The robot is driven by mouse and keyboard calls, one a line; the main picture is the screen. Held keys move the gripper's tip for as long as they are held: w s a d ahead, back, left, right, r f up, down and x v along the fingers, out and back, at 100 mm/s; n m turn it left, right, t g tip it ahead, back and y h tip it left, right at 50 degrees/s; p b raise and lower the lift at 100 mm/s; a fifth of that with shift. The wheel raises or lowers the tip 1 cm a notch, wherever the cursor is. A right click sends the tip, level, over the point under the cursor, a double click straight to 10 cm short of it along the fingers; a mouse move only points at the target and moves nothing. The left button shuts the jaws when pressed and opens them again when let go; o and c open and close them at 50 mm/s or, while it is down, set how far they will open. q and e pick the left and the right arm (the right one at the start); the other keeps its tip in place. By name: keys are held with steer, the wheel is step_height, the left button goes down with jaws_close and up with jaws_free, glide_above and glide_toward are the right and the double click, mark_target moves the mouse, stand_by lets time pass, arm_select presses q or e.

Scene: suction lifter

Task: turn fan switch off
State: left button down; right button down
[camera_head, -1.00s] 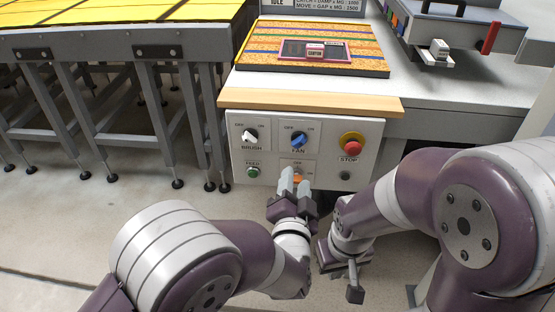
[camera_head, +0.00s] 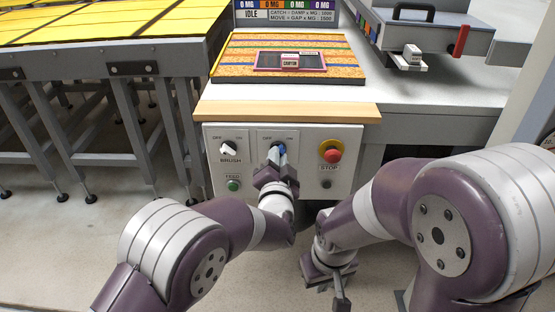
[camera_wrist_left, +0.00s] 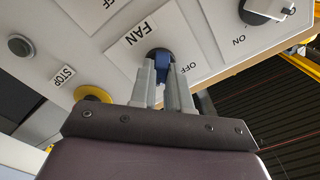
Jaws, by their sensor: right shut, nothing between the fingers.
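In the left wrist view, the two grey fingers (camera_wrist_left: 162,82) stand apart, one on each side of the blue knob (camera_wrist_left: 161,58). Whether they press on it is hard to tell. The fingers partly cover the knob, so its exact setting is unclear. My right gripper (camera_head: 341,297) is low in front of the panel, shut and empty.
The panel also has a white brush knob (camera_head: 229,148), a green feed button (camera_head: 233,185) and a red stop button (camera_head: 331,155) on a yellow ring. A wooden ledge (camera_head: 290,111) juts above it. A yellow-topped conveyor (camera_head: 100,50) stands at left.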

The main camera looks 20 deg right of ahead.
arm_select(q)
steer(key=shift+n, duration=0.4)
steer(key=shift+f+n+b, duration=0.1)
steer(key=shift+n+b, duration=4.3)
steer(key=shift+n, duration=4.1)
steer(key=c, duration=1.1)
jaws_free()
